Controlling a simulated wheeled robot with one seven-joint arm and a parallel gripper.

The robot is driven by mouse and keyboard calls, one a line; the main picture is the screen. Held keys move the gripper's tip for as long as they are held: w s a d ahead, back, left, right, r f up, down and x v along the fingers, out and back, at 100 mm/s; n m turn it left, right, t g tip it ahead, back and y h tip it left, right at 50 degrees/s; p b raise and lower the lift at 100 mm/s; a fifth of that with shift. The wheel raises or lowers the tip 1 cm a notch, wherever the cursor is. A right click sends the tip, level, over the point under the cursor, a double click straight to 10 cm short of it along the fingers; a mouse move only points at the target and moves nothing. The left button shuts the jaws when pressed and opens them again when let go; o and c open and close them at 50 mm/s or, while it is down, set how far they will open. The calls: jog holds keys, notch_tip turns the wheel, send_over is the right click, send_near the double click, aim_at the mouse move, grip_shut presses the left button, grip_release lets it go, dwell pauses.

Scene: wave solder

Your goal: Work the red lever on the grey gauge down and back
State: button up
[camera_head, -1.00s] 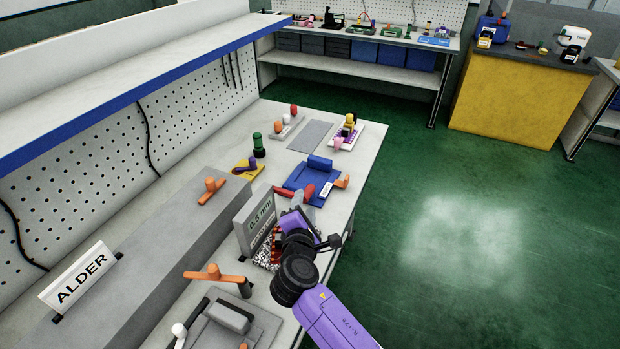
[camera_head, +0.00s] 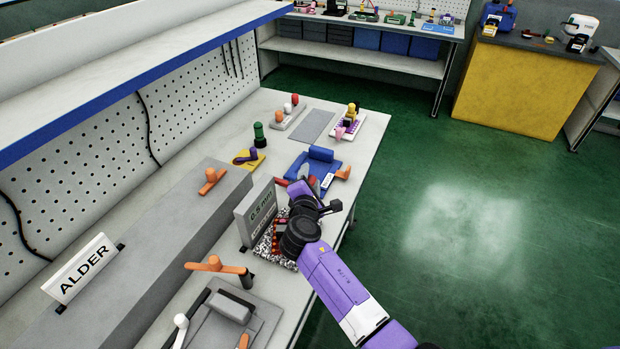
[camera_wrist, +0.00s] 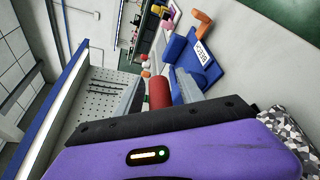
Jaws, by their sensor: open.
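The grey gauge (camera_head: 258,212) stands upright on a speckled base on the bench, its plate marked "0.5 mm". Part of the speckled base also shows at the right edge of the wrist view (camera_wrist: 292,125). My gripper (camera_head: 302,186) is beside the gauge, on its far right side, and partly hidden by my own wrist. In the wrist view my gripper (camera_wrist: 160,95) is open, with a grey finger on either side of the red lever's grip (camera_wrist: 159,92). Small gaps show between the red grip and the fingers. The lever's lower part and pivot are hidden.
A blue fixture (camera_head: 316,160) with a white label and orange handle lies just beyond my gripper. A grey device with an orange lever (camera_head: 217,265) is nearer. A long grey block with an ALDER sign (camera_head: 82,268) runs along the left. Open floor lies right.

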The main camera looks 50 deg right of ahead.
grip_shut()
dwell(1.4)
